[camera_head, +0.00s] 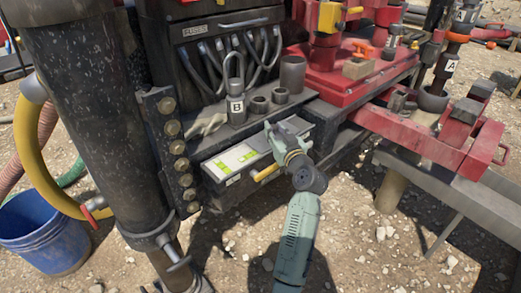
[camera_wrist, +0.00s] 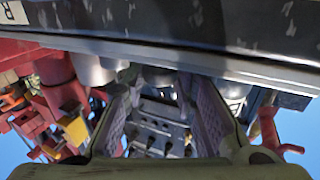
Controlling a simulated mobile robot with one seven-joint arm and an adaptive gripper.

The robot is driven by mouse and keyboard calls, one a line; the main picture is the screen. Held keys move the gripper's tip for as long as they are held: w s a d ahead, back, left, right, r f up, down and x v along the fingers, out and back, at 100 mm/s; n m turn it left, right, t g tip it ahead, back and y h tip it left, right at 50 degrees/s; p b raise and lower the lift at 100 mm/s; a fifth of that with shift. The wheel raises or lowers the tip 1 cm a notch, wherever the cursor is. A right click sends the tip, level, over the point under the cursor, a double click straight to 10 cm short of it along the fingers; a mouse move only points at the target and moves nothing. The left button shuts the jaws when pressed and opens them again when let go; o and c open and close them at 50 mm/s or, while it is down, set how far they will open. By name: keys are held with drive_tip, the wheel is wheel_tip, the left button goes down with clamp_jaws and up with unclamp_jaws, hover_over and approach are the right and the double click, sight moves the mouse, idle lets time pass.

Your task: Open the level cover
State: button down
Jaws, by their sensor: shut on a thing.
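The level cover seems to be the dark, light-edged panel on the low box (camera_head: 250,152) below the hoses, though its outline is hard to tell. The box's top has pale labels with green marks at the left and grey at the right. My gripper (camera_head: 276,134) is at the right part of this box, shut on its edge. In the wrist view my gripper (camera_wrist: 160,85) has its two fingers reaching up to a dark panel (camera_wrist: 200,25) with a pale worn edge. The fingers stand apart, and the exact contact is hidden.
Red machinery (camera_head: 430,140) is at the right. A black post (camera_head: 95,110) and a blue bucket (camera_head: 45,230) are at the left. Gravel lies in front.

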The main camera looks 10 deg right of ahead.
sight(284, 125)
drive_tip(key=shift+w+d+f+b, duration=0.2)
drive_tip(key=shift+w+d+b, duration=0.65)
drive_tip(key=shift+d, duration=0.4)
drive_tip(key=shift+w+d+r, duration=0.15)
drive_tip(key=shift+w+d, duration=0.2)
drive_tip(key=shift+d, duration=0.05)
drive_tip(key=c, duration=1.3)
unclamp_jaws()
drive_tip(key=shift+c, duration=0.2)
drive_tip(key=v, duration=1.2)
